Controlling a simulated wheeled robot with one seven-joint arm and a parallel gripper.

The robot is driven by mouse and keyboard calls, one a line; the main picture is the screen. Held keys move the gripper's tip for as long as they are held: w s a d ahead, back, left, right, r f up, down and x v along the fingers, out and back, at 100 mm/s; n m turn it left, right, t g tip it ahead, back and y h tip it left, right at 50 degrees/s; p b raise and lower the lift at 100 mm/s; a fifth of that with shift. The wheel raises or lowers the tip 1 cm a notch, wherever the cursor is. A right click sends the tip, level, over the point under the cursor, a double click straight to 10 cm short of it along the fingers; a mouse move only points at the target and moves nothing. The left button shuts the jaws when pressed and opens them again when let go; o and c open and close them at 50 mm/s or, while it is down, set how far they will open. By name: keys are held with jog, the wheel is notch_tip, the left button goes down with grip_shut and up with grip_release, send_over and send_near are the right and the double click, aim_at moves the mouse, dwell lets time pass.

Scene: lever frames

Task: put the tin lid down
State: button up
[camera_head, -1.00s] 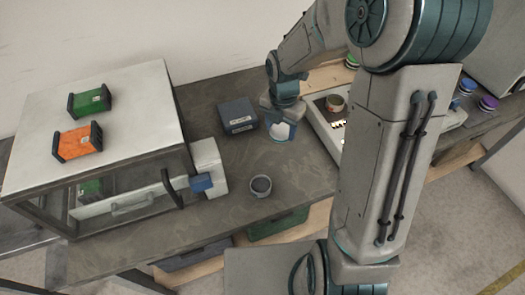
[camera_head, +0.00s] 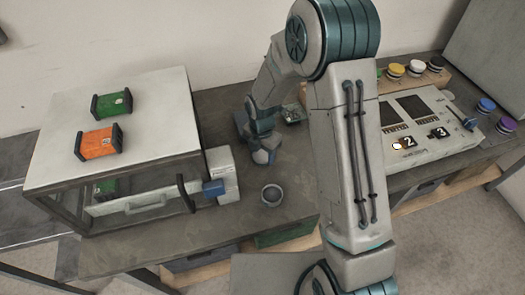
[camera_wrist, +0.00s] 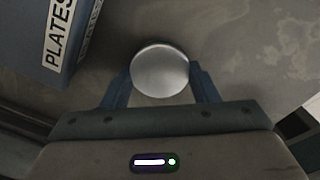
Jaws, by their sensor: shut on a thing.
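The tin lid (camera_wrist: 160,72) is a round, silvery disc in the wrist view. It sits between the two blue fingers of my gripper (camera_wrist: 160,88), which is shut on it. In the head view my gripper (camera_head: 263,156) is low over the grey table, behind a small open round tin (camera_head: 271,194) and a little to its left. The lid cannot be made out in the head view. Whether it touches the table is unclear.
A dark blue box labelled PLATES (camera_wrist: 72,38) is close to my gripper's left. A glass-fronted cabinet (camera_head: 115,120) with green and orange cases on top stands at left. A numbered control panel (camera_head: 430,128) is at right. Bare table surrounds the tin.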

jog(key=shift+f, duration=0.2)
jog(key=o, duration=1)
jog(key=shift+r, duration=0.1)
jog(key=shift+c, duration=0.2)
